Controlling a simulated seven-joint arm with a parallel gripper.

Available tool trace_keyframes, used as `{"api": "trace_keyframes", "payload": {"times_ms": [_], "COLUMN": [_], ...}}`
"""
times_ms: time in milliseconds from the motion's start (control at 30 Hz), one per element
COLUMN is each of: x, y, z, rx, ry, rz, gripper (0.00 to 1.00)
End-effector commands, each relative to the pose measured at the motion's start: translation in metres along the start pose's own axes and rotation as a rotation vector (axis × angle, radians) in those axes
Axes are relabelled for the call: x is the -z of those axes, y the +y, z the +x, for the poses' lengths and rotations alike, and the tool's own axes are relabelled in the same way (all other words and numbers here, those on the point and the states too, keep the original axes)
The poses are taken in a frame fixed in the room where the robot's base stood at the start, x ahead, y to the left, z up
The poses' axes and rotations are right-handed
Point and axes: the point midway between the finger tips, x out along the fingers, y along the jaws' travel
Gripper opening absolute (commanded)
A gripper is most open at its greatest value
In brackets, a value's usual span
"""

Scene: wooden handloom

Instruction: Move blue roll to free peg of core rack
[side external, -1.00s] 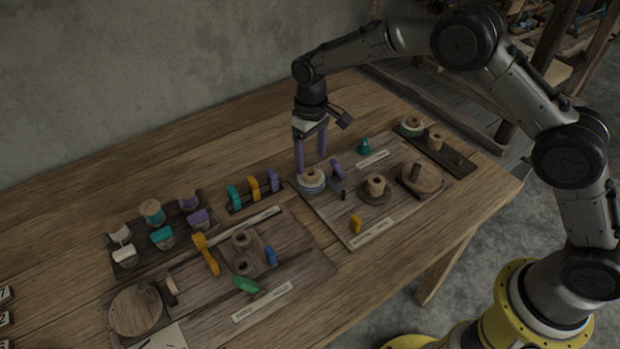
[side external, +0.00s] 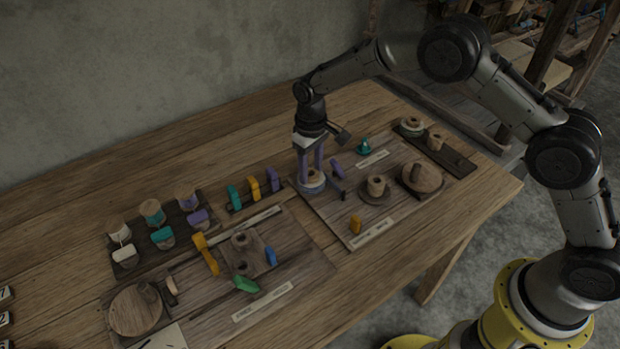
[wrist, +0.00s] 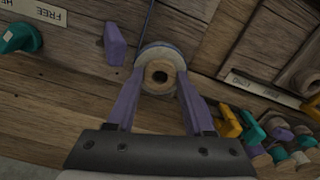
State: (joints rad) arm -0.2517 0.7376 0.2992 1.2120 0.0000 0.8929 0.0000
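The blue roll (side external: 311,184), a pale wooden core with a blue-grey band at its base, stands upright on the left edge of a wooden board. It also shows in the wrist view (wrist: 160,72), its round hole facing the camera. My gripper (side external: 312,176) reaches down over it. Its two purple fingers (wrist: 160,84) lie against opposite sides of the core and appear shut on it. The dark core rack (side external: 447,157) lies at the back right; it carries a pale greenish roll (side external: 411,126) and a wooden core (side external: 435,142). Its near right end looks bare apart from a small peg.
A purple block (side external: 337,168) and a dark upright pin stand close to the roll. A spool on a round base (side external: 376,186), a round wooden block (side external: 421,178), a teal knob (side external: 364,146) and a yellow block (side external: 355,225) share the board. Coloured blocks (side external: 254,188) stand left.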

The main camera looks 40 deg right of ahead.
Motion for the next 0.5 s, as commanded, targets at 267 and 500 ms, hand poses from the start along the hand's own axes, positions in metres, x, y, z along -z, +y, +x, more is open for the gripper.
{"api": "trace_keyframes", "payload": {"times_ms": [267, 500], "x": [0.001, 0.001], "y": [0.0, 0.0], "z": [-0.003, -0.019], "rx": [0.0, 0.0], "ry": [0.002, 0.002], "rz": [0.0, 0.0], "gripper": [0.16, 0.15]}}
